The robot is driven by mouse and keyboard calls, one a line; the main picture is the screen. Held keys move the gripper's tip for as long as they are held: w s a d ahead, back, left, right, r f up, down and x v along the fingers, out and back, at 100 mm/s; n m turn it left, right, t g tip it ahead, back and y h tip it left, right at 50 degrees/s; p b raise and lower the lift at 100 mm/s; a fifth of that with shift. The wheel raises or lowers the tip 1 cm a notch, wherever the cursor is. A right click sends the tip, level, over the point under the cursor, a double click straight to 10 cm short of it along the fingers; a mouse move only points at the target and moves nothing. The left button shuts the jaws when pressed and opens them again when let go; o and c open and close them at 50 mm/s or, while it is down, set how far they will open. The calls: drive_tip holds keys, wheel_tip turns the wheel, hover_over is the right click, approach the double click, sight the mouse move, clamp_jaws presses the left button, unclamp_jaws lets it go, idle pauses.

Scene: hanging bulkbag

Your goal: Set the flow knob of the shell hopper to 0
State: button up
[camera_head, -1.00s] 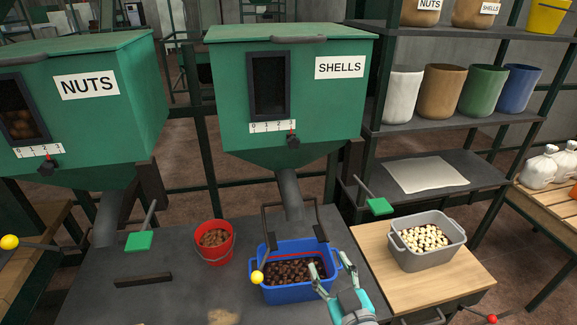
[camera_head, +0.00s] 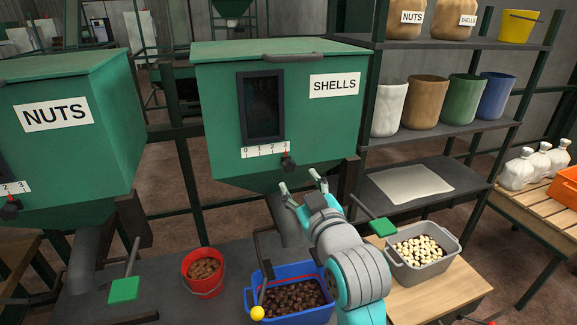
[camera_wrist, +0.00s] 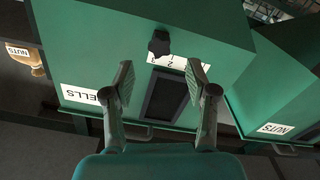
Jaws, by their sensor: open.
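The green shell hopper (camera_head: 215,120) has a SHELLS label, a dark window and a white scale (camera_head: 265,151) marked 0 to 3. Its black flow knob (camera_head: 288,165) sits under the scale's right end, with a red pointer by the 3. In the wrist view the knob (camera_wrist: 159,44) is upside down, beyond and between the fingertips, partly over the scale (camera_wrist: 182,65). My gripper (camera_head: 303,181) is open and empty, a little below the knob in the head view and apart from it. In the wrist view my gripper (camera_wrist: 160,80) shows both fingers spread.
Below the chute stands a blue crate (camera_head: 316,318) of dark shells, with a red bucket (camera_head: 203,287) to its left. A grey bin (camera_head: 441,265) stands on a wooden top at right. The nut hopper (camera_head: 100,150) is at left. A green-ended lever (camera_head: 382,227) sticks out near my arm.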

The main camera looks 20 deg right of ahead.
sight(289, 168)
drive_tip(key=w, duration=0.8)
drive_tip(key=shift+a, duration=0.1)
clamp_jaws()
